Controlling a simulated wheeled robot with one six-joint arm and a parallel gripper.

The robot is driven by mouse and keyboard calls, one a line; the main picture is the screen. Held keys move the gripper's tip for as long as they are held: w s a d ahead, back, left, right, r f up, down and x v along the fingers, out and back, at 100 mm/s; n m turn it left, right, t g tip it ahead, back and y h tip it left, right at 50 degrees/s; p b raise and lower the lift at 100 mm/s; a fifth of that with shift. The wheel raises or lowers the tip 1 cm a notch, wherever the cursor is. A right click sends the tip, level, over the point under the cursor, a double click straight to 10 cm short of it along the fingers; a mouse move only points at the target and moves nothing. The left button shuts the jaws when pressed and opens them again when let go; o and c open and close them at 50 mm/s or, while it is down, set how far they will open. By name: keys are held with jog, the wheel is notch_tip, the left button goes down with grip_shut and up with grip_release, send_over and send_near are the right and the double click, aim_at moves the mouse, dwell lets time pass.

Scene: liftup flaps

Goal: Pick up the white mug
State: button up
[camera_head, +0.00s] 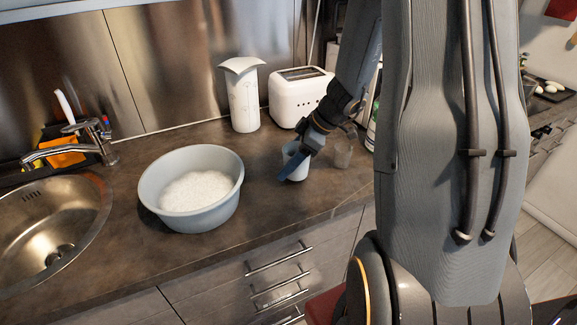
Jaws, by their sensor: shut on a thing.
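The white mug (299,172) is on or just above the dark countertop, right of the grey basin; I cannot tell whether it touches the counter. My gripper (290,166) reaches down onto it from the upper right and is shut on it. The gripper's dark fingers hide much of the mug, including most of its rim. The mug looks about upright. Its handle is not visible.
A grey basin of white foam (168,214) stands left of the mug. A clear glass (344,153) is close on the right. A white toaster (297,98) and a white canister (243,100) stand behind. A sink (45,240) is far left.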

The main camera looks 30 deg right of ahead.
notch_tip(320, 180, up, 2)
jog(key=shift+r+b, duration=0.1)
jog(key=shift+b, duration=0.35)
jog(key=s+b, duration=0.2)
jog(key=s, duration=0.5)
jog(key=s+b, duration=0.2)
jog(key=s, duration=0.5)
jog(key=shift+s+f, duration=0.2)
jog(key=shift+s, duration=0.1)
jog(key=shift+s+r, duration=0.15)
jog(key=shift+s, duration=0.2)
jog(key=shift+r+p, duration=0.1)
jog(key=shift+p, duration=0.75)
jog(key=p, duration=0.2)
jog(key=shift+s+r+p, duration=0.1)
jog(key=shift+s+p, duration=0.15)
jog(key=shift+p, duration=0.05)
jog(key=s+p, duration=0.2)
jog(key=p, duration=0.3)
jog(key=shift+f, duration=0.2)
jog(key=shift+a+p, duration=0.15)
jog(key=shift+p, duration=0.25)
